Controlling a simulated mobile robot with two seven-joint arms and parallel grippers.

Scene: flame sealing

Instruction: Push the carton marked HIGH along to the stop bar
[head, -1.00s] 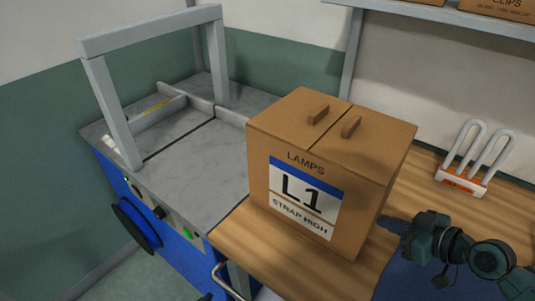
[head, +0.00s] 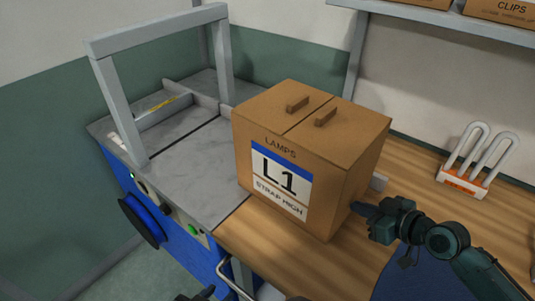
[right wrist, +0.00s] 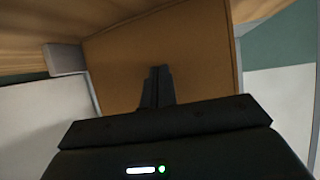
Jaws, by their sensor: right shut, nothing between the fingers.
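The brown carton (head: 288,165), labelled LAMPS, L1 and STRAP HIGH, stands upright at the left end of the wooden bench, its left lower corner at the edge of the machine's grey bed. A low grey bar with a yellow mark (head: 155,112), apparently the stop bar, lies across the bed beyond the arch, well apart from the carton. My right gripper (head: 362,208) is shut and empty at the carton's right side; in the right wrist view its fingertips (right wrist: 160,72) are at the carton face, contact unclear. A dark part of my left gripper (head: 196,294) shows at the bottom edge, mostly cut off.
A grey arch (head: 160,30) stands over the machine bed (head: 185,160), which is clear between carton and bar. A white looped object on an orange-labelled base (head: 465,182) stands at the back right. A shelf (head: 430,15) holds boxes.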

